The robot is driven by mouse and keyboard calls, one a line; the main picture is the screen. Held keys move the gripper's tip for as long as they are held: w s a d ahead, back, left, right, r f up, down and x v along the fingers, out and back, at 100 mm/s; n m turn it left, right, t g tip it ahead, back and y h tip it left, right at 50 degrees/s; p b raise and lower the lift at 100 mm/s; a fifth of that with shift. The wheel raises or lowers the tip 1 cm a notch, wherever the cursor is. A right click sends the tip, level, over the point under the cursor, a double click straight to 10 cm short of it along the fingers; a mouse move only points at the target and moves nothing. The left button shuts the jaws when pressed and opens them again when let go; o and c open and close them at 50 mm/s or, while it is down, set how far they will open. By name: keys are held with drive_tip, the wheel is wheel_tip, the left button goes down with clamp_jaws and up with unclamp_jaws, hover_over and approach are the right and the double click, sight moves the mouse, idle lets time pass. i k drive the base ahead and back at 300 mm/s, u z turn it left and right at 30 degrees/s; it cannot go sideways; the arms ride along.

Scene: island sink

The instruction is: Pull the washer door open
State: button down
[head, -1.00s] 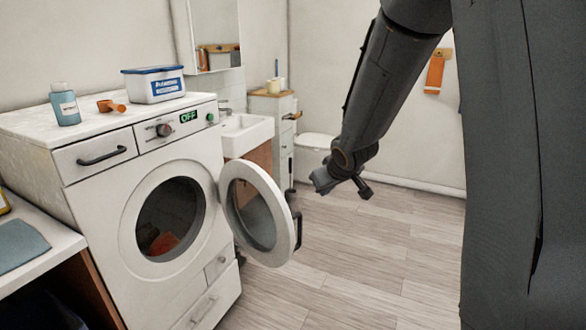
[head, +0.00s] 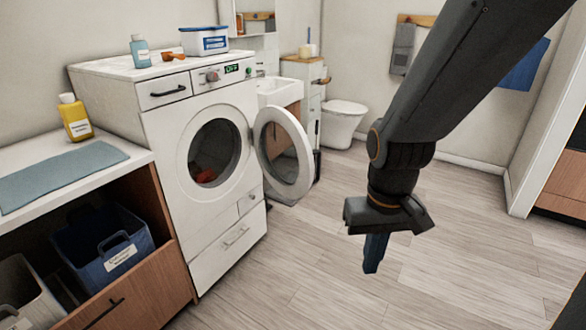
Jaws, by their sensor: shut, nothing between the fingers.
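The white washer (head: 165,150) stands left of the middle in the head view. Its round door (head: 301,170) hangs wide open on the right side of the opening, with a dark handle on its outer edge. The drum opening (head: 230,150) is uncovered and reddish cloth (head: 207,176) shows inside. My gripper (head: 374,254) points down over the floor, to the right of the door and apart from it. Its fingers are shut and hold nothing.
A counter with a blue-grey cloth (head: 60,175) and a yellow bottle (head: 75,117) is at the left, with a blue bin (head: 104,245) below. A sink (head: 279,92) and a toilet (head: 342,122) stand behind the washer. The wooden floor (head: 300,265) in front is clear.

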sight(305, 179)
drive_tip(key=u, duration=0.45)
drive_tip(key=i, duration=1.3)
drive_tip(key=z, duration=0.5)
